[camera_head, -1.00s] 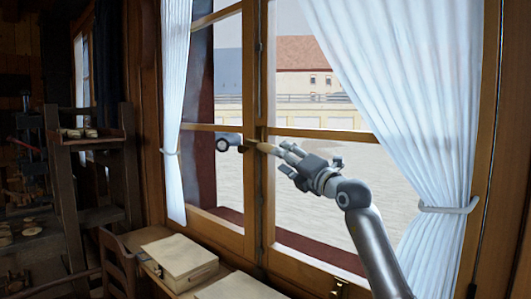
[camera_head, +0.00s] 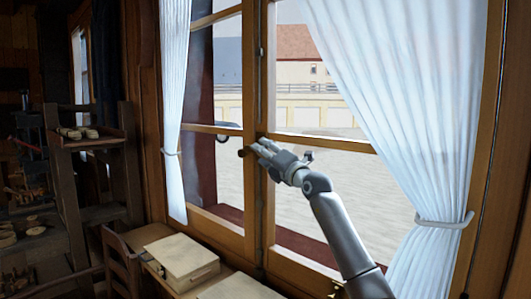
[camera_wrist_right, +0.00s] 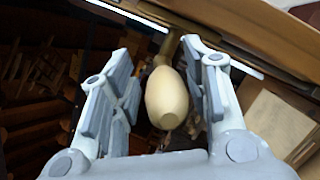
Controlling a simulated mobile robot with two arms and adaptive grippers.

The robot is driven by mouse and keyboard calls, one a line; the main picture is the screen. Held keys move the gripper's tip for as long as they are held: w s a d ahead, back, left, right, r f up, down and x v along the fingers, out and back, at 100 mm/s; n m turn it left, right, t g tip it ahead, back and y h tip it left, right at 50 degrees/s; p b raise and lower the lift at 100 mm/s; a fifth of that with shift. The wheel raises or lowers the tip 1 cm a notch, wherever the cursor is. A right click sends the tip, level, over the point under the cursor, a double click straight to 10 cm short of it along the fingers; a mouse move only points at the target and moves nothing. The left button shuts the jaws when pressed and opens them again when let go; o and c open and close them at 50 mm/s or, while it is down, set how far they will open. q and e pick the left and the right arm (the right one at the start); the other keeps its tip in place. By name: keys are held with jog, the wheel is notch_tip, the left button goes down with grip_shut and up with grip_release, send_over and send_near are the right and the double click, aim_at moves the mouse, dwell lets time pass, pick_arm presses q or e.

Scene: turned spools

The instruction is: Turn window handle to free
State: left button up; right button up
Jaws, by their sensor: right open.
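The window handle (camera_head: 241,153) shows in the head view as a small dark end at the window's middle post, just left of my right gripper (camera_head: 260,148). The fingers hide most of it there. In the right wrist view the handle's pale, egg-shaped wooden grip (camera_wrist_right: 167,97) lies between the two spread fingers, with a brass-coloured part behind it. A gap shows on the left side of the grip; the right finger is closer, and I cannot tell whether it touches. My left gripper is not in view.
A gathered white curtain (camera_head: 425,120) hangs right of my right arm, and another curtain (camera_head: 175,110) hangs at the left sash. Pale boxes (camera_head: 180,257) lie below the window. A dark wooden shelf (camera_head: 90,140) stands at the left.

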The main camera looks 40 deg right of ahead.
grip_shut()
jog(key=shift+r+p, duration=0.35)
jog(key=shift+p, duration=0.2)
jog(key=shift+r+g+p, duration=0.2)
jog(key=shift+g+p, duration=0.2)
jog(key=shift+p, duration=0.2)
jog(key=shift+f, duration=0.2)
